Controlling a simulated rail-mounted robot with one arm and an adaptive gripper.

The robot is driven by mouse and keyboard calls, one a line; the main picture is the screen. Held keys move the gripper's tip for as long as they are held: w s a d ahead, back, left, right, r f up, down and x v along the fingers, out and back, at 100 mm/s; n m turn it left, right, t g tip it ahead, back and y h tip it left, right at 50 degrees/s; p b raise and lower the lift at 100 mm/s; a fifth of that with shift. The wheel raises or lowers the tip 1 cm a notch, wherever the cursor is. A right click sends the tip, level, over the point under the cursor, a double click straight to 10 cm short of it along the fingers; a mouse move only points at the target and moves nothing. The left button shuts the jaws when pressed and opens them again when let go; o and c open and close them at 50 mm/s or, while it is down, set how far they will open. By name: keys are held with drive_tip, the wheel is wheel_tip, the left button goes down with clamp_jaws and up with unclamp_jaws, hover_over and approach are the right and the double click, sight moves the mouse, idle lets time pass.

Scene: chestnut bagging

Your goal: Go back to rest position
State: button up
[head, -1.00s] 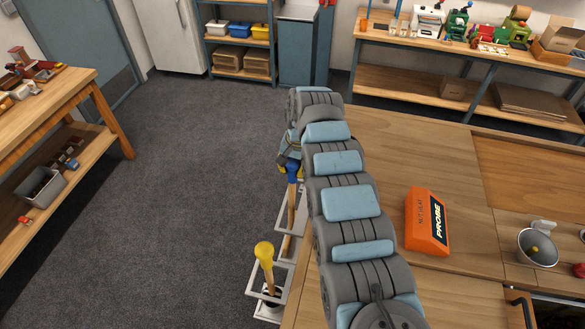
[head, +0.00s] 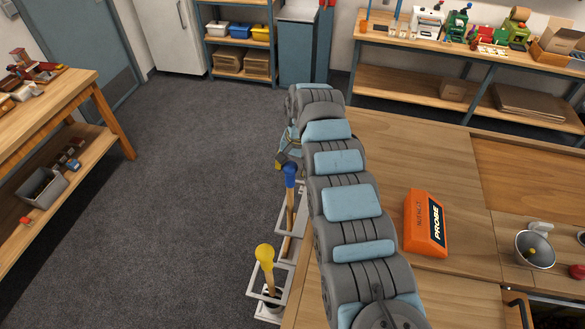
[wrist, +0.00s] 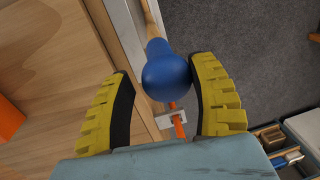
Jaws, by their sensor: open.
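My gripper (wrist: 168,100) is open, with its two yellow ridged fingers spread wide in the wrist view. A blue knob (wrist: 168,72) on a wooden handle shows beyond and between the fingers; no finger is seen pressing on it. In the head view my gripper (head: 287,160) is at the table's left edge, partly hidden by my arm, just above the blue knob (head: 290,172). The blue-knobbed handle stands upright in a white holder (head: 283,222) at the table's side.
A yellow-knobbed handle (head: 265,256) stands in a white holder nearer the front. A workbench (head: 60,100) stands left. The floor (head: 200,180) between is clear.

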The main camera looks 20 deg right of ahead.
drive_tip(key=shift+r+p, duration=1.15)
drive_tip(key=shift+r, duration=2.8)
